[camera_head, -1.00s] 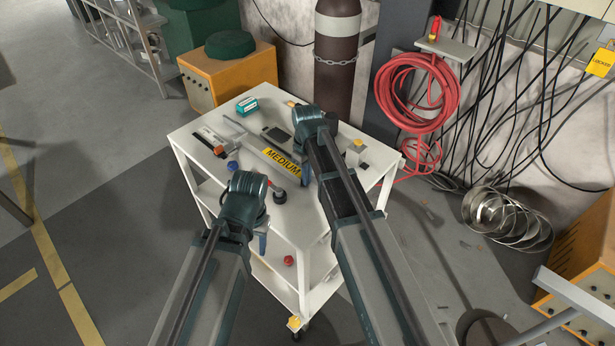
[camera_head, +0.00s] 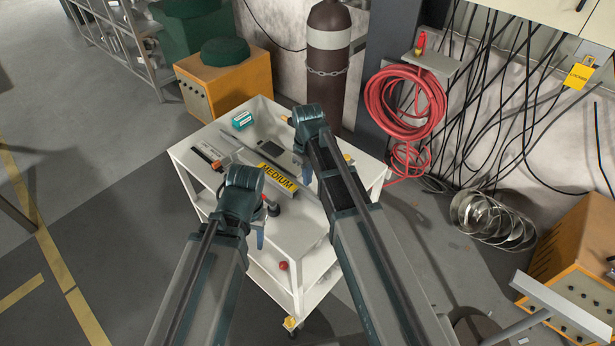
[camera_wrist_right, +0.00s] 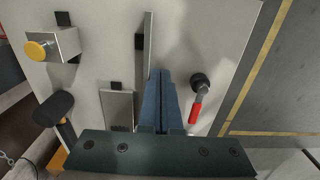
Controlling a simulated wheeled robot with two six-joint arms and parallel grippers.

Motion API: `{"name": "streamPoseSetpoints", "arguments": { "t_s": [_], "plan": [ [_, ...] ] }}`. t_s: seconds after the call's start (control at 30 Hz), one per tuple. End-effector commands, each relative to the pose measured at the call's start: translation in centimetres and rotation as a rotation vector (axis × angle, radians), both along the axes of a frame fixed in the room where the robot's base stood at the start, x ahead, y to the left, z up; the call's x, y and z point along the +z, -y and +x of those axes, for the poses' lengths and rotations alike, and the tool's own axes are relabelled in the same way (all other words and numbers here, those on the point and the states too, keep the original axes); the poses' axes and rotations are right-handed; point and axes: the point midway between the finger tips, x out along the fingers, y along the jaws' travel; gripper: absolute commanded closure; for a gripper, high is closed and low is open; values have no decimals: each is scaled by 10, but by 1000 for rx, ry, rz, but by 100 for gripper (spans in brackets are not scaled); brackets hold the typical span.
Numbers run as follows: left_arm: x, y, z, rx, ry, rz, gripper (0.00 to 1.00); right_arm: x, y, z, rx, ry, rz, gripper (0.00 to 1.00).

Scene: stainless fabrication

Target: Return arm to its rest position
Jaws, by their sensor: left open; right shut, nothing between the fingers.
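My left gripper (camera_head: 260,235) hangs pointing down by the near left edge of the white cart (camera_head: 308,230), its fingers mostly hidden by my arm. It is open, and I see nothing held in it. My right gripper (camera_head: 306,175) is over the cart top, partly hidden behind my right arm. In the right wrist view, its blue fingers (camera_wrist_right: 160,82) are together and empty, above the cart top.
An orange cabinet (camera_head: 226,82) is at the back left, a red hose coil (camera_head: 405,103) at right. Floor left is clear.

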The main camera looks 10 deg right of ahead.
Motion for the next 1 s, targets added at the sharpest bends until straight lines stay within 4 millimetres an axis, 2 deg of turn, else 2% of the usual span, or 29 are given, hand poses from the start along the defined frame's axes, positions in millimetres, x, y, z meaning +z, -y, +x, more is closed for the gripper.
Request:
{"name": "streamPoseSetpoints", "arguments": {
  "t_s": [0.37, 0.47, 0.6, 0.73, 0.8, 0.87, 1.0],
  "plan": [
    [2, 0, 0, 0, 0, 0, 50, 2, -2, -4, -3, -1, -1, 100],
    [2, 0, 0, 0, 0, 0, 50, 2, -15, -33, -37, -7, -13, 100],
    [2, 0, 0, 0, 0, 0, 50, 3, -40, -100, -148, -13, -51, 100],
    [2, 0, 0, 0, 0, 0, 50, 3, -53, -151, -249, -11, -86, 100],
    [2, 0, 0, 0, 0, 0, 50, 3, -57, -168, -288, -9, -100, 100],
    [2, 0, 0, 0, 0, 0, 50, 4, -59, -177, -312, -7, -107, 100],
    [2, 0, 0, 0, 0, 0, 50, 4, -60, -181, -334, -5, -113, 100]
  ]
}}
